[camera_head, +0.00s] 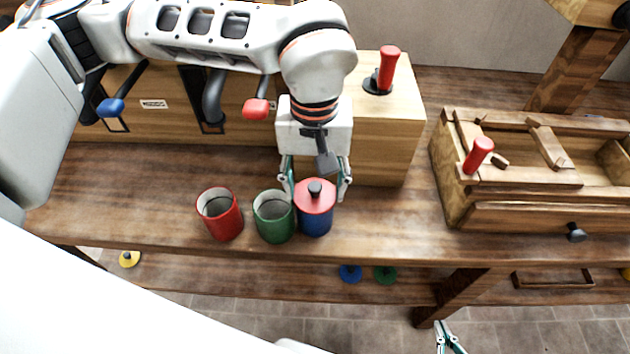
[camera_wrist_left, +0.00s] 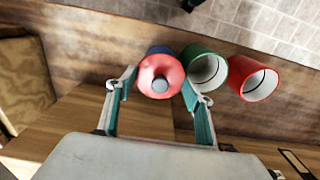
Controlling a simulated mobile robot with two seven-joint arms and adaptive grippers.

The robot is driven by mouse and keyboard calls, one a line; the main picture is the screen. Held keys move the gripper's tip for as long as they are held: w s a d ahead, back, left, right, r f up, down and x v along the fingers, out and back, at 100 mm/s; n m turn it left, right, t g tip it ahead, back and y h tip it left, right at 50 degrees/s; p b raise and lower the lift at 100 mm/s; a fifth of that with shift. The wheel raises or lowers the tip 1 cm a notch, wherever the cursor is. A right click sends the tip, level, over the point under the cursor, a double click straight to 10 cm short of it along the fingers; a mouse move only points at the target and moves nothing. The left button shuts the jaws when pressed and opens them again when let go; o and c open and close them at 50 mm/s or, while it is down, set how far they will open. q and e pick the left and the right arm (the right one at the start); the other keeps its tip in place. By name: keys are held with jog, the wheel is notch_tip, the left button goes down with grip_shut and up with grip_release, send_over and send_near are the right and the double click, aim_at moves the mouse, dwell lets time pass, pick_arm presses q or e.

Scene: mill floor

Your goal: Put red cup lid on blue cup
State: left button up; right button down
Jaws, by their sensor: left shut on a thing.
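My right gripper (camera_head: 449,340) shows only partly at the bottom edge, away from the cups.
A green cup (camera_head: 274,228) stands close beside the blue cup, and a red cup (camera_head: 221,226) stands left of it, both without lids. Blue (camera_head: 350,273) and green (camera_head: 385,275) lids lie on the lower shelf. A wooden box (camera_head: 455,205) stands to the right.

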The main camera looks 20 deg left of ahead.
aim_at(314, 186)
pick_arm(q)
jog(key=o, duration=1.1)
jog(key=shift+f, duration=0.1)
jog(key=shift+r, duration=0.4)
notch_tip(314, 186, up, 12)
jog(key=shift+r+p, duration=0.1)
jog(key=shift+p, duration=0.6)
pick_arm(e)
jog(key=shift+a+r, duration=0.2)
jog(key=shift+r, duration=0.35)
jog(key=shift+w+d+r, duration=0.1)
jog(key=shift+w+r, duration=0.05)
jog(key=shift+w, duration=0.2)
